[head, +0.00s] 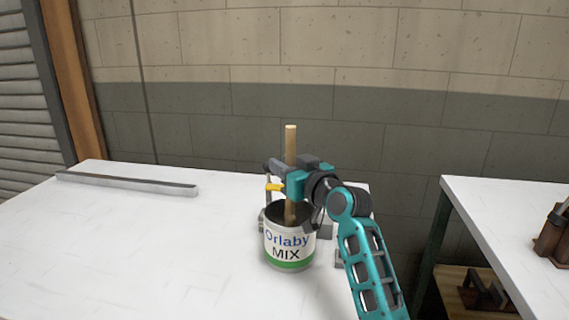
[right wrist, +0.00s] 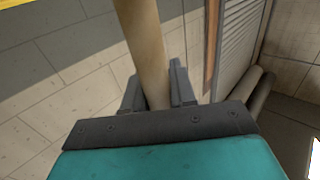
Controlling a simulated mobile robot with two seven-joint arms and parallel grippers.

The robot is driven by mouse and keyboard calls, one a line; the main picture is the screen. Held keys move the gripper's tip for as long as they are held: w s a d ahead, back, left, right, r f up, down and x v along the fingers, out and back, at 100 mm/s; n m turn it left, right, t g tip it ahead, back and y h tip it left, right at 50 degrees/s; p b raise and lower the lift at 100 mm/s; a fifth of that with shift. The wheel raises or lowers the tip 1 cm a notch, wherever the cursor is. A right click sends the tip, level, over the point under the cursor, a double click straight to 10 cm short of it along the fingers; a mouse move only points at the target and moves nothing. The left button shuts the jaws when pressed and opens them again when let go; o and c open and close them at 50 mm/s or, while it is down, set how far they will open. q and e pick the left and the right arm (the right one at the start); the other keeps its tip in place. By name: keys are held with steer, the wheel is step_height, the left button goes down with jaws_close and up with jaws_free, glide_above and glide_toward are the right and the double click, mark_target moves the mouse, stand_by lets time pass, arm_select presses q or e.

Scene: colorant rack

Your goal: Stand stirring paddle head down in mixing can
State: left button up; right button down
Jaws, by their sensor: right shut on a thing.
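The mixing can (head: 289,247), white with a green band and the words "Orlaby MIX", stands upright on the white table. The stirring paddle (head: 291,143) is a wooden stick, close to upright, with its lower part down inside the can's open mouth. Its head is hidden by the can wall, so I cannot tell whether it touches the bottom. My right gripper (head: 288,184) is shut on the paddle's shaft just above the can rim. In the right wrist view the shaft (right wrist: 146,50) passes between the two fingers (right wrist: 159,92). My left gripper is not in view.
A long grey metal bar (head: 125,184) lies at the table's back left. Grey and yellow items, partly hidden, stand behind the can. A second white table (head: 510,215) stands to the right across a gap. The left part of the near table (head: 130,250) is clear.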

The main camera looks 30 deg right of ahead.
steer(key=shift+f, duration=0.2)
steer(key=c, duration=0.8)
jaws_free()
steer(key=shift+c, duration=0.2)
steer(key=shift+s, duration=0.1)
steer(key=s+d, duration=0.1)
steer(key=s, duration=1.1)
steer(key=shift+s+d, duration=0.35)
steer(key=shift+d, duration=0.05)
